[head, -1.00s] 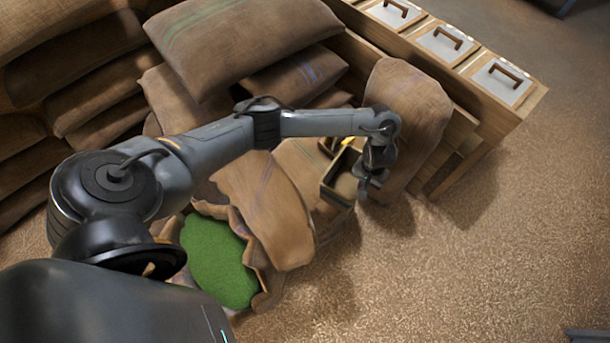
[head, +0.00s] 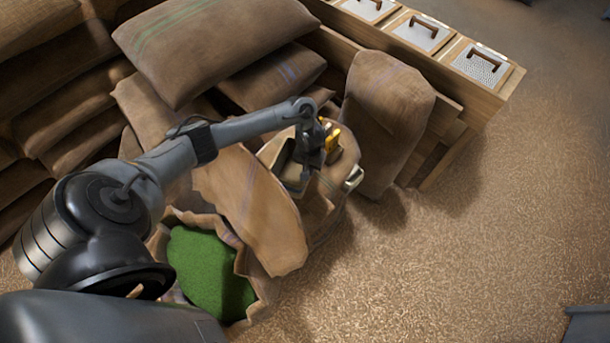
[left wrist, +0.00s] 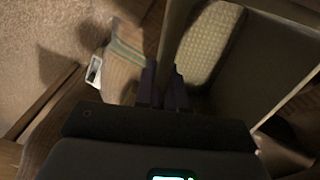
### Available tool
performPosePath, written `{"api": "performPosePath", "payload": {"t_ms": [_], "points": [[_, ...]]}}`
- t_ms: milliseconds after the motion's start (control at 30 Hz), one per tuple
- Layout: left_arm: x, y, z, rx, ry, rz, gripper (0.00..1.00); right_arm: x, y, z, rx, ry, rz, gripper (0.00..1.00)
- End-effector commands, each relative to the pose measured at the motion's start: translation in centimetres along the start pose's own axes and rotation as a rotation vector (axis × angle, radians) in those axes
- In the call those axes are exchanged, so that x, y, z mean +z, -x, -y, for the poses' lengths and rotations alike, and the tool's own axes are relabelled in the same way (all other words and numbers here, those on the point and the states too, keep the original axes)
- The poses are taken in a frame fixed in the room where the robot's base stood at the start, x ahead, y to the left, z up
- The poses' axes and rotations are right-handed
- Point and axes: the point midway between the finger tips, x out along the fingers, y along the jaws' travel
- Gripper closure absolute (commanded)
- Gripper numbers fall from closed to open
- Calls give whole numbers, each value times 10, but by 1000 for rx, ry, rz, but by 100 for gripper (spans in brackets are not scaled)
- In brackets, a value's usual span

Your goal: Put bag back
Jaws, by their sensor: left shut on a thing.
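My left gripper (head: 314,160) is shut on the rim of an open, dark-walled box (head: 292,172). In the left wrist view the fingers (left wrist: 164,88) close on the box's wall (left wrist: 178,35); a pale, grainy surface (left wrist: 212,42) shows inside or through the box. The box is over a squat brown sack (head: 345,160) with a yellow item (head: 333,140) and a small metal piece (head: 353,178) on it; I cannot tell if they touch. A tall brown bag (head: 388,105) stands just right. An open sack of green grain (head: 210,272) stands at front left. My right gripper is out of view.
Several full sacks (head: 215,40) are piled at the back left. A wooden bench (head: 490,100) with several metal-lidded, handled compartments (head: 478,66) runs along the back right. The floor at right (head: 430,260) is clear.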

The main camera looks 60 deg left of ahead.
Motion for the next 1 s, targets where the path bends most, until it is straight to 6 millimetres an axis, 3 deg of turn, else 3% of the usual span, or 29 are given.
{"api": "performPosePath", "payload": {"t_ms": [100, 333, 633, 1000], "points": [[-3, -8, 12, -1, 1, 0, 100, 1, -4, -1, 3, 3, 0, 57], [-4, -15, 16, 0, -1, 1, 100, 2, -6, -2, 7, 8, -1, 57], [-4, -49, 16, -1, 0, 2, 100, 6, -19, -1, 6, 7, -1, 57], [-4, -52, 16, -1, 0, 1, 100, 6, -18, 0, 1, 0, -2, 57]]}}
